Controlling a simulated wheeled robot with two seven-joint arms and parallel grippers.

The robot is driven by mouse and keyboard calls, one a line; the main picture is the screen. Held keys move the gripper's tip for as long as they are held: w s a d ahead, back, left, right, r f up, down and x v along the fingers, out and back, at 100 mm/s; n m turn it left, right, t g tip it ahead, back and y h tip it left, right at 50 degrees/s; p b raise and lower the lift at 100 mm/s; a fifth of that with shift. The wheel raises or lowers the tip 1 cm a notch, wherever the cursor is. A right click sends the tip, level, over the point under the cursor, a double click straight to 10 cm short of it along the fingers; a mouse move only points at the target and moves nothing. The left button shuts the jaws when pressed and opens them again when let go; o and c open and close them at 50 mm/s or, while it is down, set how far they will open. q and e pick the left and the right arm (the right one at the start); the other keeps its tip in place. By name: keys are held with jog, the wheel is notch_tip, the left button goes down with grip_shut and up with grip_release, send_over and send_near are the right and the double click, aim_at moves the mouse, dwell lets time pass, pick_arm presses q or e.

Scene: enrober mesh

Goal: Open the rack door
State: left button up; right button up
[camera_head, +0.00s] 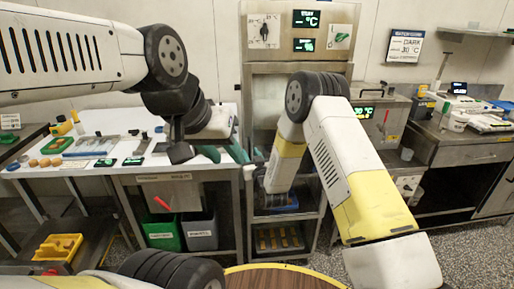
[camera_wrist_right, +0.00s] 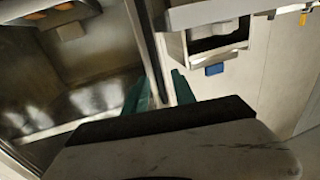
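The steel rack cabinet (camera_head: 297,52) stands at the back centre in the head view, with an open lower bay holding trays. I cannot clearly make out its door. My left gripper (camera_head: 225,153) has its teal fingers apart, empty as far as I see, over the right end of the steel table. My right arm reaches down in front of the rack; its fingers are hidden in the head view. In the right wrist view my right gripper (camera_wrist_right: 160,92) has teal fingers on both sides of a thin upright metal bar (camera_wrist_right: 147,38). I cannot tell whether they grip it.
A steel table (camera_head: 130,172) with trays and tools stands left; green (camera_head: 163,233) and grey (camera_head: 199,232) bins sit under it. A steel counter (camera_head: 450,150) with equipment is on the right. A round wooden top (camera_head: 280,279) is close in front. A blue block (camera_wrist_right: 214,69) shows in the wrist view.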

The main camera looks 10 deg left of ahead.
jog(key=shift+x, duration=0.95)
grip_shut()
dwell(0.7)
